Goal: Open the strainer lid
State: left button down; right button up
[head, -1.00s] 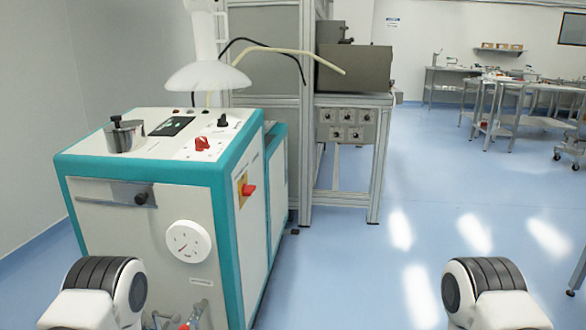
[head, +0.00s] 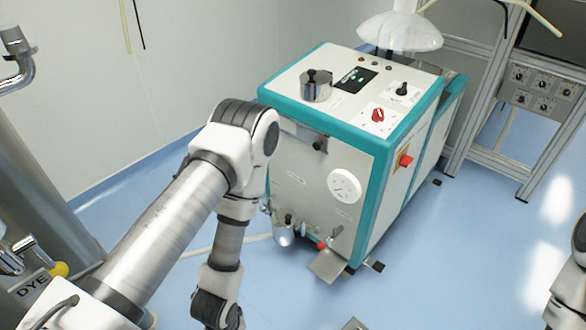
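A metal cylinder with a lid and black knob (head: 316,85) stands upright on top of the white and teal machine (head: 345,125). A smaller metal vessel with a dark knob (head: 287,228) sits low on the machine's front, beside a drain spout. Both look closed; I cannot tell which one is the strainer. My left arm (head: 225,200) reaches in from the left and bends down in front of the machine's left side; its gripper is out of the frame. Only part of my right arm (head: 568,290) shows at the right edge, and its gripper is out of view too.
The machine has a white dial (head: 344,187), a red switch (head: 405,160) and a small tray (head: 328,266) near the floor. A steel column with pipes (head: 40,170) and a DYE label stands at the left. Blue floor is open right of the machine.

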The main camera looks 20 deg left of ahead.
aim_at(282, 218)
jog(key=u, duration=0.85)
jog(key=i+j+z, duration=0.1)
jog(key=z, duration=0.3)
jog(key=j+z, duration=0.15)
jog(key=z, duration=0.3)
jog(key=j+z, duration=0.2)
jog(key=z, duration=0.2)
jog(key=i, duration=0.05)
